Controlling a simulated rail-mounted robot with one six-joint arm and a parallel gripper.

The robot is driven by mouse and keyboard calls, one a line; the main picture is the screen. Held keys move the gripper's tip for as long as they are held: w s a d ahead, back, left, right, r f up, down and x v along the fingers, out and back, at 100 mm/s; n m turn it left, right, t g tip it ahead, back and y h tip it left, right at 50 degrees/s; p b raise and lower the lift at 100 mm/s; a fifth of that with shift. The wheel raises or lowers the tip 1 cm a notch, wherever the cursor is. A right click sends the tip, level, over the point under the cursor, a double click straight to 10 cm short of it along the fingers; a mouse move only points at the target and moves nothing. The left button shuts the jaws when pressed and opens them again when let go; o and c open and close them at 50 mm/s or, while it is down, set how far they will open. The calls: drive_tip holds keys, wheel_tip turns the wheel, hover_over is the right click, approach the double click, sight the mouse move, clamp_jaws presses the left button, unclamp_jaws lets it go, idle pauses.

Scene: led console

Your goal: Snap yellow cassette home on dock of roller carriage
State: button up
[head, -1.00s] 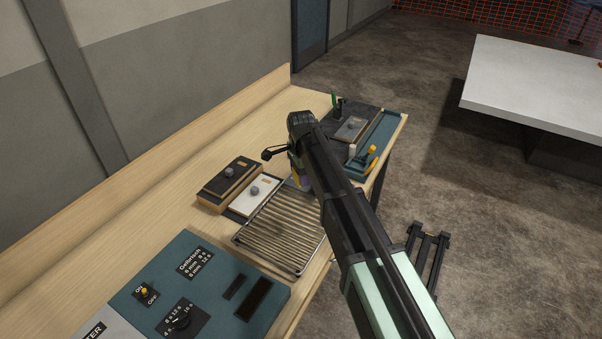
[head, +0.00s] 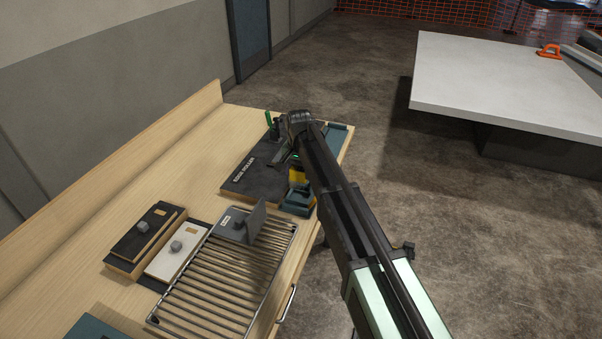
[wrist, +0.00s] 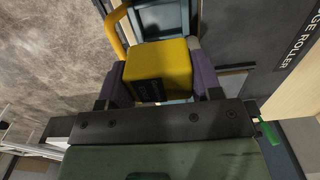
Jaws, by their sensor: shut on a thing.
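The yellow cassette (wrist: 158,62), a block with a dark label on its near face, sits between the two purple finger pads of my gripper (wrist: 160,74) in the wrist view. My gripper is shut on it. The teal roller carriage (wrist: 166,18) lies just beyond the cassette, with a curved yellow handle (wrist: 115,30) at its left. In the head view the yellow cassette (head: 297,174) shows beside my arm, over teal parts (head: 298,201) at the bench's right edge. The contact between cassette and dock is hidden, so I cannot tell whether it is seated.
The dark edge roller board (head: 245,178) lies left of my gripper, with a green handle (head: 269,119) behind. Black (head: 140,232) and white (head: 172,255) plates lie further left.

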drive_tip(key=b, duration=0.7)
hover_over(299, 198)
drive_tip(key=shift+d+f, duration=0.1)
drive_tip(key=shift+f, duration=3.25)
drive_tip(key=shift+f+b, duration=0.95)
drive_tip(key=shift+f, duration=0.2)
drive_tip(key=o, duration=1)
drive_tip(key=shift+o, duration=0.2)
wheel_tip(299, 198, up, 11)
drive_tip(key=p, duration=1.1)
drive_tip(key=shift+r, duration=0.1)
